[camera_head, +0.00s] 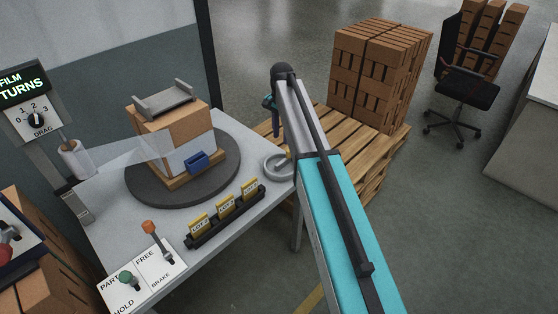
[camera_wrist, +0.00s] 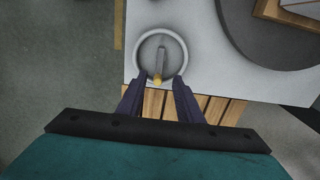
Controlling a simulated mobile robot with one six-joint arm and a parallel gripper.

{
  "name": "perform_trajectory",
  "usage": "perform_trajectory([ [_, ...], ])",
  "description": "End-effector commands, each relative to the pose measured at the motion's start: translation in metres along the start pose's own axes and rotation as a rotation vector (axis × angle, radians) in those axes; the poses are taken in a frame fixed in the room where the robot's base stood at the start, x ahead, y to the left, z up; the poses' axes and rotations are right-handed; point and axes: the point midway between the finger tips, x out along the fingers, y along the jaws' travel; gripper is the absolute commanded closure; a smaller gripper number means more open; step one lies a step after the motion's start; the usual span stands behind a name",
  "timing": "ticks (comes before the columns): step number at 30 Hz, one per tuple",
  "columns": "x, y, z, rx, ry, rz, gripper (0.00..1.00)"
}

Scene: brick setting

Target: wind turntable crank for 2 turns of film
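The crank, a grey ring with a crossbar and yellow knob, is at the table's right corner in the head view (camera_head: 270,168) and at top centre in the wrist view (camera_wrist: 139,55). Its yellow knob (camera_wrist: 157,79) is at the near end of the bar. My gripper (camera_wrist: 160,80) is open, its dark fingertips either side of the knob in the picture; contact and depth cannot be told. The dark round turntable (camera_head: 145,193) carries a carton (camera_head: 190,127) with a grey tray on top. Translucent film (camera_head: 135,153) runs from a roll (camera_head: 75,160) to the carton.
A drag dial (camera_head: 37,119) stands under a "FILM TURNS" sign (camera_head: 24,84). An orange-topped lever (camera_head: 149,228) and a green-topped lever (camera_head: 126,277) are at the front. A rack of yellow tags (camera_head: 226,207) lies before the turntable. A brick-stacked pallet (camera_head: 385,140) is behind my arm.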

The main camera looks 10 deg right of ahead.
Motion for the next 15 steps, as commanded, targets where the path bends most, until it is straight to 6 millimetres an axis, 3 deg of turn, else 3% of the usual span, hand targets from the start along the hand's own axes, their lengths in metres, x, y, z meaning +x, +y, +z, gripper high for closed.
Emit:
perform_trajectory([
  [8, 0.011, -0.001, 0.002, -0.002, -0.001, 0.001, 0.67],
  [15, 0.036, -0.001, 0.003, -0.003, -0.001, 0.001, 0.67],
])
